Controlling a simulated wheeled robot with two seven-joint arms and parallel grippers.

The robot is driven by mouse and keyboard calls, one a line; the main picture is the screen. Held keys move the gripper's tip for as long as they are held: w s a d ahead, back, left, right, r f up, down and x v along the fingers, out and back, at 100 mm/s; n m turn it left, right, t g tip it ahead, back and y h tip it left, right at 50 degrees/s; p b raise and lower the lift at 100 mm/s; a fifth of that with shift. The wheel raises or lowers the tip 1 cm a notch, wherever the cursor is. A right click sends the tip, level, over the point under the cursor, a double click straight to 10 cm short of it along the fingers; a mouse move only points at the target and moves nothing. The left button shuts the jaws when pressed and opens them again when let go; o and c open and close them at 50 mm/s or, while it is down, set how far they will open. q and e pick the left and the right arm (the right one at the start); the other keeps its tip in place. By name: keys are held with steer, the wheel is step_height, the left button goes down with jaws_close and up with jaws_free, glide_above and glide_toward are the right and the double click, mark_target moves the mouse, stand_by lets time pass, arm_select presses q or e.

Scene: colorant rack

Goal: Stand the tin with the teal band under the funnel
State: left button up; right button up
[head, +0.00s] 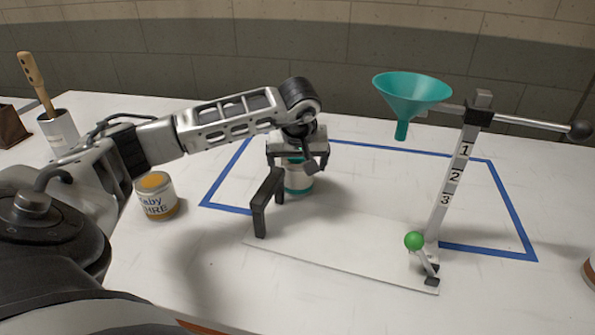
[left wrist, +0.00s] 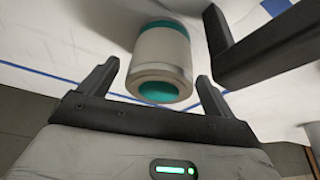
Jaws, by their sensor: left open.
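The tin with the teal band (head: 299,184) stands upright on the white table, inside the blue tape outline; its upper part is hidden by my left gripper. My left gripper (head: 297,160) is open just above and around the top of this tin. In the left wrist view the tin (left wrist: 163,55) shows its teal top and band, lying ahead of and between the spread fingers of the gripper (left wrist: 158,72), with gaps at both sides. The teal funnel (head: 411,92) hangs on an arm of the marked stand (head: 453,180), right of the tin. My right gripper is out of view.
A black upright bracket (head: 265,203) stands close in front of the tin, on the edge of a white base plate (head: 340,250). A green knob (head: 414,240) is at the stand's foot. An orange-filled tin (head: 157,196) stands at left, near a cup (head: 58,132) with a wooden handle.

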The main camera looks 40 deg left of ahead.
arm_select(q)
steer(key=shift+x, duration=1.25)
steer(key=c, duration=1.3)
steer(key=shift+o, duration=0.2)
steer(key=shift+r, duration=0.15)
